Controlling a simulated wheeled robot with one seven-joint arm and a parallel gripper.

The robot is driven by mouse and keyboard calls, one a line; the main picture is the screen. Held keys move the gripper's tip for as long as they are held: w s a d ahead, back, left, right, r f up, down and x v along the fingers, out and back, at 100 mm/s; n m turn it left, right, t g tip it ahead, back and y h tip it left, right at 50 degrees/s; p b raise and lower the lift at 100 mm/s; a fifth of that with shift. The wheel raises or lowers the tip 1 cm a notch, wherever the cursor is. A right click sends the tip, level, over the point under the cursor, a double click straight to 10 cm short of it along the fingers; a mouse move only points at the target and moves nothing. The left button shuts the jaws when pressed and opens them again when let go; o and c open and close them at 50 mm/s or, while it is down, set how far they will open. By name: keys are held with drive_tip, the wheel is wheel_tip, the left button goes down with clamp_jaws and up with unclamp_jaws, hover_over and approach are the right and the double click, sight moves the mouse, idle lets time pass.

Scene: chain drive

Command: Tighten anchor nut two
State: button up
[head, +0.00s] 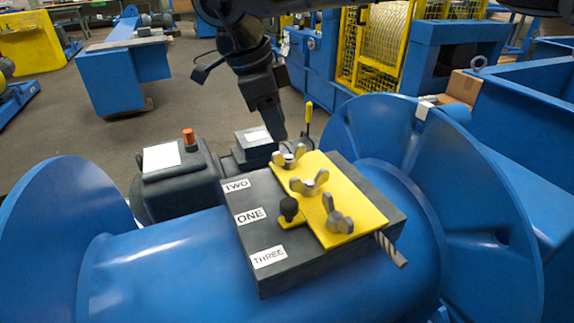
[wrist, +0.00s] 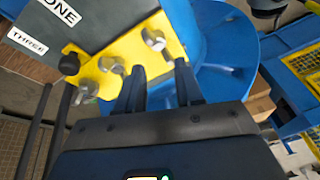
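A yellow plate (head: 345,218) lies on a dark block (head: 285,262) labelled TWO, ONE and THREE, on a blue drum. Three grey wing nuts stand on the plate. The one nearest label TWO (head: 288,155) is at the far end; it also shows in the wrist view (wrist: 153,38). The middle nut (head: 309,183) and the near nut (head: 339,218) follow towards the front. My gripper (head: 278,137) points down just above and behind the far nut. In the wrist view its two fingers (wrist: 160,68) are apart and empty, with the far nut ahead of their tips; contact is unclear.
A black knob (head: 289,208) sits beside the middle nut. A cable end (head: 391,250) sticks out at the right. A yellow-handled lever (head: 308,116) stands just behind the far nut. Blue drum flanges (head: 490,210) rise at both sides.

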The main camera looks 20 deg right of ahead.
sight(289, 148)
drive_tip(key=n+b, duration=0.1)
drive_tip(key=n, duration=0.1)
drive_tip(key=n+b, duration=0.1)
drive_tip(key=n, duration=0.2)
drive_tip(key=shift+s+a+f+h, duration=0.1)
drive_tip(key=shift+s+h, duration=0.05)
drive_tip(key=shift+h, duration=0.15)
drive_tip(key=shift+f, duration=0.15)
drive_tip(key=x, duration=0.7)
drive_tip(key=shift+f+b, duration=0.1)
drive_tip(key=shift+b, duration=0.25)
drive_tip(key=shift+c, duration=0.3)
clamp_jaws()
drive_tip(key=shift+m+p, duration=0.3)
drive_tip(key=shift+m, duration=0.4)
